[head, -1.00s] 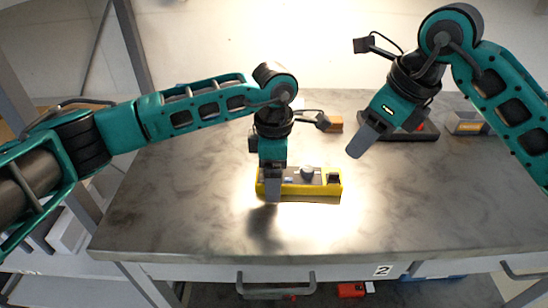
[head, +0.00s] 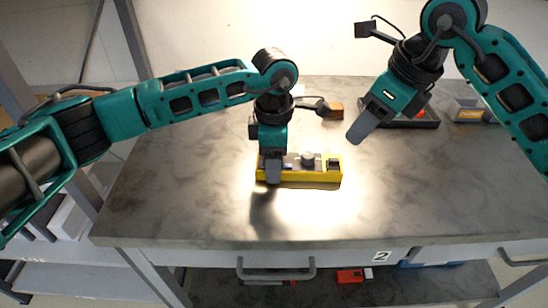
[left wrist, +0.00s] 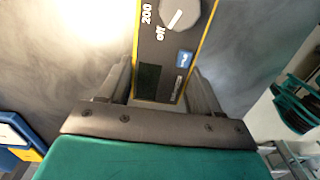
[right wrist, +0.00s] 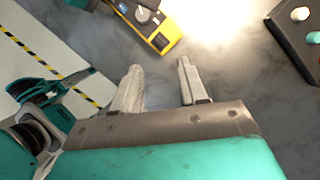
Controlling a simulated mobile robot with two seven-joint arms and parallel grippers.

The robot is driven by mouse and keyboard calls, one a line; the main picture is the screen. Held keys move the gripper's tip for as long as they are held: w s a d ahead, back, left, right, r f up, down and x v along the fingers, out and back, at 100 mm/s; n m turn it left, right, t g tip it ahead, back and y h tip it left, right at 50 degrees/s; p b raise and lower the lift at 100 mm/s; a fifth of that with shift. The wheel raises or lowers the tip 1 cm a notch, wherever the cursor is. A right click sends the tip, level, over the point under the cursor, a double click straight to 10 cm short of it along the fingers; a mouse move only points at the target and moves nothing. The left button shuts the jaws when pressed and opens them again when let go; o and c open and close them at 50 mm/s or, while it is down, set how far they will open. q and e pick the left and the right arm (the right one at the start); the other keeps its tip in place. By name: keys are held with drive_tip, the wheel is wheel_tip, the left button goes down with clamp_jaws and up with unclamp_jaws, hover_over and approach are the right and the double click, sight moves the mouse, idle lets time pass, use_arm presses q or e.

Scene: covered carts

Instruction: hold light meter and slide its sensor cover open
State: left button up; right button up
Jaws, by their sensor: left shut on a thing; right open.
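The light meter (head: 315,178) is a yellow bar with a dark face and a grey dial, lying on the table. My left gripper (head: 271,176) points down at its left end and is shut on it. In the left wrist view the meter's body (left wrist: 172,60) sits between both fingers, with the dial and a blue button showing. A small dark block, perhaps the sensor cover (head: 333,163), is at the right end; it also shows in the right wrist view (right wrist: 160,41). My right gripper (head: 357,133) is open and empty, above and right of the meter.
The grey table (head: 200,210) is mostly clear around the meter. A black tray with a red part (head: 420,116), an orange block (head: 336,110) and a grey box (head: 470,110) stand at the back. A drawer handle (head: 276,272) is on the front.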

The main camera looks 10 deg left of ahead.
drive_tip(key=shift+s+f+m, duration=0.1)
drive_tip(key=shift+m, duration=0.2)
drive_tip(key=c, duration=0.4)
drive_tip(key=m, duration=0.1)
drive_tip(key=s+m, duration=0.1)
drive_tip(key=m, duration=0.2)
drive_tip(key=shift+s+d+f, duration=0.1)
drive_tip(key=shift+s+f, duration=0.05)
drive_tip(key=shift+f, duration=0.1)
clamp_jaws()
drive_tip(key=s+d+m+t+y, duration=0.1)
drive_tip(key=s+m, duration=0.2)
drive_tip(key=m, duration=0.9)
drive_tip(key=s+d+m+t, duration=0.1)
drive_tip(key=s+m, duration=0.3)
drive_tip(key=m, duration=0.9)
drive_tip(key=shift+s+d+t+y, duration=0.3)
drive_tip(key=shift+d+t+y, duration=0.1)
drive_tip(key=shift+t, duration=0.3)
drive_tip(key=shift+f, duration=0.1)
